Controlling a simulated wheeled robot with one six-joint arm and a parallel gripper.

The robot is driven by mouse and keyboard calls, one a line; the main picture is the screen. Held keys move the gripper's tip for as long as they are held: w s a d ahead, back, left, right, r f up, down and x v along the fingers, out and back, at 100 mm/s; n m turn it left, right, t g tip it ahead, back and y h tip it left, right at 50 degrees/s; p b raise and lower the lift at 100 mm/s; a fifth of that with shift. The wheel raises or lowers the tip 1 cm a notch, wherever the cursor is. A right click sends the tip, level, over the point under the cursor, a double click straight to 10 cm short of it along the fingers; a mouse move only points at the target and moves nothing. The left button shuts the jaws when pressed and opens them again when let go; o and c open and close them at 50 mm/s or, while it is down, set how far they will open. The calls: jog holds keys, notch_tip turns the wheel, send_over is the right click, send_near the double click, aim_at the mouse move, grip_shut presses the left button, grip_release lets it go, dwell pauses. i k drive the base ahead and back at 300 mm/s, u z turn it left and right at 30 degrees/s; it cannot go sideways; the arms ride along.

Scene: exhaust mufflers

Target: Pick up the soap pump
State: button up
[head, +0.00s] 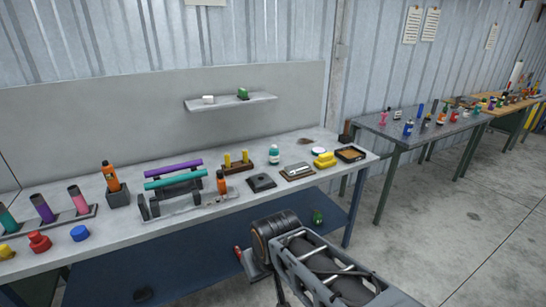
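I cannot make out a soap pump for certain at this size. A small teal bottle with a pale label and a white top (274,155) stands upright at the back of the near workbench, right of centre; whether its top is a pump is too small to tell. My arm reaches in from the bottom right, with a dark joint in front of the bench edge. My gripper's fingers do not show.
The near workbench (318,188) holds tubes in a rack, purple and teal cylinders on a stand, caps, a yellow block and small trays. A wall shelf (230,103) is above it. Farther right, a metal table (440,133) bears small items. Concrete floor at right is open.

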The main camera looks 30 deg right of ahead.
aim_at(274, 154)
jog(key=z, duration=1.65)
jog(key=i, duration=2.25)
jog(key=u, duration=3.45)
jog(key=i, duration=0.5)
